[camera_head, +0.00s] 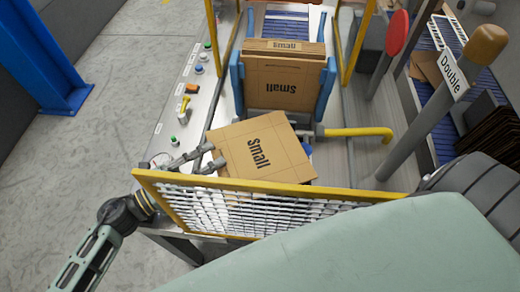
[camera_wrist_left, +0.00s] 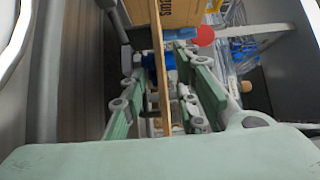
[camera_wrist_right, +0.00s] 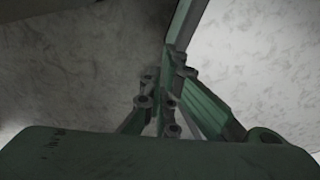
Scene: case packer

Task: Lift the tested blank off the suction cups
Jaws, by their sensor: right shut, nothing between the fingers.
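The tested blank is a brown cardboard sheet marked "Small" (camera_head: 262,150), tilted behind the yellow-framed mesh guard. In the left wrist view the blank (camera_wrist_left: 159,70) shows nearly edge-on. My left gripper (camera_head: 212,158) is at the blank's left edge, its fingers (camera_wrist_left: 160,75) on either side of the sheet with gaps showing, so it is open around the edge. A bit of blue (camera_head: 307,149) shows at the blank's right edge; the suction cups are mostly hidden behind the sheet. My right gripper (camera_wrist_right: 165,90) is shut and empty, and shows only in its own wrist view.
The mesh guard (camera_head: 260,208) stands in front of the blank. A magazine of "Small" blanks (camera_head: 283,82) sits behind, between blue side guides. A yellow bent pipe (camera_head: 365,132) is at the right. A panel with buttons (camera_head: 190,88) runs along the left.

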